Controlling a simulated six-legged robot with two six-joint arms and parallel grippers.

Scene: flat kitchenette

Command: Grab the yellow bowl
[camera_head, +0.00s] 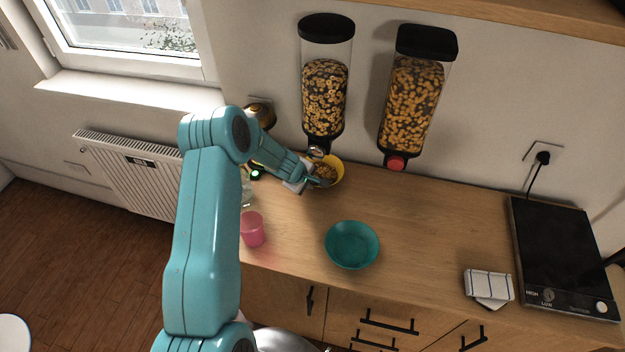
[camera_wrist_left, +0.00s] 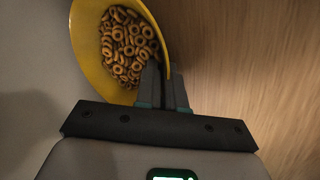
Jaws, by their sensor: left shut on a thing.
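The yellow bowl (camera_head: 338,164) stands at the back of the wooden counter, under the left cereal dispenser. It holds ring-shaped cereal. My left gripper (camera_head: 318,180) reaches it from the left and is shut on its rim. In the left wrist view the bowl (camera_wrist_left: 90,62) fills the upper left, and the fingers of my left gripper (camera_wrist_left: 164,85) pinch its near right wall. Part of the bowl is hidden behind the gripper in the head view. I cannot tell whether the bowl touches the counter. My right gripper is not in view.
Two cereal dispensers (camera_head: 325,95) hang on the wall; the right one (camera_head: 413,95) has a red knob. A teal bowl (camera_head: 351,246) and a pink cup (camera_head: 252,229) stand nearer. A folded cloth (camera_head: 488,285) and a black cooktop (camera_head: 565,250) are at right. The counter's middle right is clear.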

